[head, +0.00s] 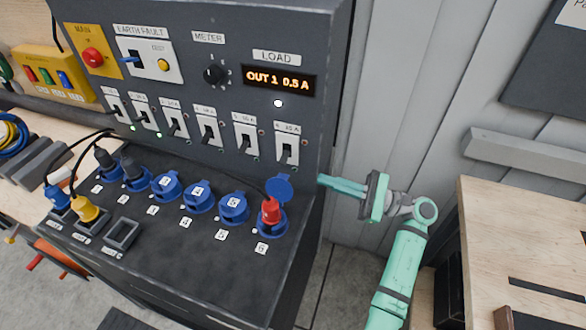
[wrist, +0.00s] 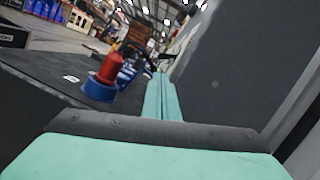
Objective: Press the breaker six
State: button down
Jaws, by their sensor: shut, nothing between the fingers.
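Breaker six (head: 287,146) is the rightmost switch in the row on the dark upright panel, with a label above it. Its lever position is hard to tell. My gripper (head: 322,181) is shut and empty, its teal fingers pointing left beside the cabinet's right edge, lower than breaker six and to its right. In the wrist view, the shut fingers (wrist: 161,80) point ahead past a red plug (wrist: 113,69) in a blue socket (wrist: 98,91). Breaker six cannot be made out there.
The red plug (head: 270,211) stands in socket six (head: 272,228), its blue lid (head: 279,188) raised. Other breakers (head: 207,132) and blue sockets (head: 198,195) continue left. A display (head: 279,80) reads "OUT 1 0.5 A". A wooden bench (head: 520,235) stands right of my arm.

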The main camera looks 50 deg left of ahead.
aim_at(284, 158)
jog(key=shift+w, duration=0.1)
jog(key=x, duration=1)
dwell(0.4)
jog(key=shift+w, duration=0.1)
